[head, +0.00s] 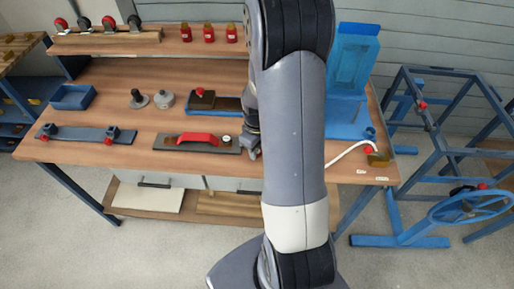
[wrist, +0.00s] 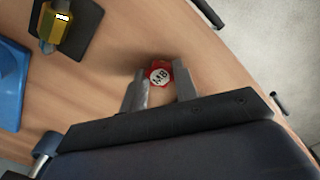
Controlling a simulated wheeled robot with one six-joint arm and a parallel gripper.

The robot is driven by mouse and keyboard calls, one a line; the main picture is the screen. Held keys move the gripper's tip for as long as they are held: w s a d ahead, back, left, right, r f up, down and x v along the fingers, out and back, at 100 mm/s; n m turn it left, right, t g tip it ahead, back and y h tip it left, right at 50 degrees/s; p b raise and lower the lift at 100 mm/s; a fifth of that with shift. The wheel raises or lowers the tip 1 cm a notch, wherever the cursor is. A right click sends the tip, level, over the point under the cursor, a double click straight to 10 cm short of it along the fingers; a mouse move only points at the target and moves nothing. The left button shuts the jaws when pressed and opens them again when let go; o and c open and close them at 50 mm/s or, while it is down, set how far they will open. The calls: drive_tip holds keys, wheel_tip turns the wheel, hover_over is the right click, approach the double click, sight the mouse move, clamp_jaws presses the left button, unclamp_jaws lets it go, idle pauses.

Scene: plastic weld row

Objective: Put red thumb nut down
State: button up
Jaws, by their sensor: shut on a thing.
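The red thumb nut (wrist: 160,74) has a white top face marked M8. In the wrist view it sits between the two fingertips of my gripper (wrist: 159,76), which is shut on it. The wooden bench top (wrist: 110,85) lies behind the nut; I cannot tell whether the nut touches it. In the head view my gripper (head: 253,146) is over the bench just right of the plate with the red handle (head: 198,138). My arm hides part of the gripper there, and the nut does not show.
A dark tray with a red knob (head: 200,91) is behind the plate. A blue rail (head: 87,133) lies at left, with a blue bin (head: 73,97) behind it. A blue stand (head: 350,75) and a white hose (head: 350,150) are at right.

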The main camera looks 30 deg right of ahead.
drive_tip(key=o, duration=0.9)
wheel_tip(320, 180, up, 12)
drive_tip(key=shift+r+p, duration=0.1)
drive_tip(key=shift+p, duration=0.2)
wheel_tip(320, 180, down, 12)
drive_tip(key=shift+f, duration=0.25)
drive_tip(key=shift+r, duration=0.95)
